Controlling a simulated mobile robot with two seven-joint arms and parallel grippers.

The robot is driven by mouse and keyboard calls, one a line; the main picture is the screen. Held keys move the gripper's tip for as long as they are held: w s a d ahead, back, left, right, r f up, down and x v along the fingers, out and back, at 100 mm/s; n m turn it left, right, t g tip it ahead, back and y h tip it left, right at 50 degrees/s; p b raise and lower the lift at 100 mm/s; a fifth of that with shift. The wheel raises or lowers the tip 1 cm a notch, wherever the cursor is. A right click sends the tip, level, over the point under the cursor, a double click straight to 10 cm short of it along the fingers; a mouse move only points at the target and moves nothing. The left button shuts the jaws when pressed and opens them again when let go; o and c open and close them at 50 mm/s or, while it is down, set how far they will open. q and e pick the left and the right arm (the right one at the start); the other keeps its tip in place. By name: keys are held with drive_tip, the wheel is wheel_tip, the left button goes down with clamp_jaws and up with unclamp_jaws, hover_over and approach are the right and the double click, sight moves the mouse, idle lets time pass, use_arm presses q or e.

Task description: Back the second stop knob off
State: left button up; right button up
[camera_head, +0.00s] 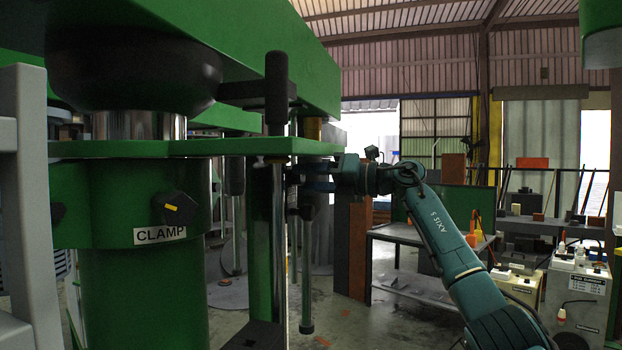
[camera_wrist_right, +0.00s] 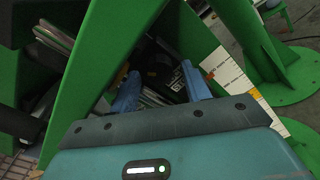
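The green machine (camera_head: 130,270) fills the left of the head view, with a black knob (camera_head: 175,208) bearing a yellow mark above a CLAMP label. My right gripper (camera_head: 298,176) is beside the upright metal rod (camera_head: 279,235), just under the green plate. In the right wrist view its two blue fingers (camera_wrist_right: 161,87) stand apart. A dark round part (camera_wrist_right: 157,66), perhaps the stop knob, shows between and beyond the fingertips. I cannot tell whether they touch it. No stop knob is clear in the head view. My left gripper is not in view.
A black upright handle (camera_head: 277,90) stands above the green plate (camera_head: 235,147). A grey upright frame (camera_head: 25,200) is at the far left. A workbench (camera_head: 400,235) and shelving stand behind my right arm. Green beams (camera_wrist_right: 100,60) closely flank the gripper in the wrist view.

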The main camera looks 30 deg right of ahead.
drive_tip(key=c, duration=0.8)
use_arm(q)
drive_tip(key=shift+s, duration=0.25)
use_arm(e)
drive_tip(key=shift+c, duration=0.3)
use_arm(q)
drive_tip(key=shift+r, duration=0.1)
use_arm(e)
drive_tip(key=shift+n, duration=0.4)
drive_tip(key=shift+r+n+p, duration=0.1)
drive_tip(key=shift+n+p, duration=0.6)
drive_tip(key=shift+n, duration=0.2)
drive_tip(key=n, duration=0.2)
drive_tip(key=shift+d+n, duration=0.1)
drive_tip(key=shift+n, duration=0.3)
drive_tip(key=n, duration=0.3)
drive_tip(key=shift+n, duration=0.3)
drive_tip(key=n, duration=0.6)
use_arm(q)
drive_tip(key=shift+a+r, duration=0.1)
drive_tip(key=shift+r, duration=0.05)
use_arm(e)
drive_tip(key=n, duration=0.6)
drive_tip(key=shift+r+n, duration=0.1)
drive_tip(key=shift+n, duration=0.3)
